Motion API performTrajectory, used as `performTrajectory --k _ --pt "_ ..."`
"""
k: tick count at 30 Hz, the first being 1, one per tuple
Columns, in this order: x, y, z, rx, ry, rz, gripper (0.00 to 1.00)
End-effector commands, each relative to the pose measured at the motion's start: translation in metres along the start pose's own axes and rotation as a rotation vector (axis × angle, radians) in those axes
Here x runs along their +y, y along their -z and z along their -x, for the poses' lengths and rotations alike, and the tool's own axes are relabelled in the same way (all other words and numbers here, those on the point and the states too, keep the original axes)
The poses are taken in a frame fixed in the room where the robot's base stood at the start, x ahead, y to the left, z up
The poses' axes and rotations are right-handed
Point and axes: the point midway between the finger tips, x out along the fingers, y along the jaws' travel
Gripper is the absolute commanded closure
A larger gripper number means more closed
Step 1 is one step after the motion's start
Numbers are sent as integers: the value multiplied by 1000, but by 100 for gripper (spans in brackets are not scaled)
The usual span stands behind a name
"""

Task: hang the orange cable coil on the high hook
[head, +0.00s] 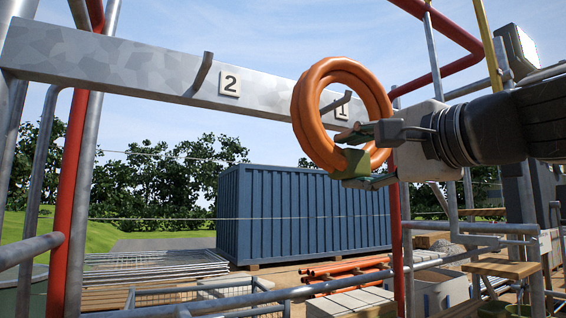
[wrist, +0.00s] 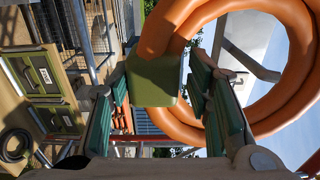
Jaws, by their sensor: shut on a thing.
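The orange cable coil (head: 308,125) is a thick ring standing roughly upright, with an olive block (head: 352,163) at its lower side. My gripper (head: 364,158) comes from the right and is shut on this block; the wrist view shows the block (wrist: 157,82) between both fingers, with the coil (wrist: 200,25) beyond. A metal beam (head: 120,62) carries a hook (head: 204,71) beside label 2 and another hook (head: 336,103) beside label 1. The label 1 hook shows through the coil's opening. I cannot tell whether it passes through the ring, nor which hook is the high one.
Red and grey scaffold poles (head: 70,190) stand at the left, and a grey rail (head: 230,300) crosses the front. A blue container (head: 300,215) stands behind. A lamp (head: 518,50) is at the upper right.

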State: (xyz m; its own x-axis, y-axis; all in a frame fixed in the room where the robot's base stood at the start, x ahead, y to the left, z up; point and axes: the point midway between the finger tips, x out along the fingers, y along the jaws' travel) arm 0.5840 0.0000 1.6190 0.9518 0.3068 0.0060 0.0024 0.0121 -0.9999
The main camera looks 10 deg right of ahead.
Motion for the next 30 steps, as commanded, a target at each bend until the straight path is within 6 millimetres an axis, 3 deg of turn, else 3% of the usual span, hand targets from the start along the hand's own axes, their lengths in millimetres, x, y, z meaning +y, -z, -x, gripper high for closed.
performTrajectory --k 21,30 --pt "-1 0 -30 -1 4 0 100" --pt "-2 -1 -31 0 4 0 100"
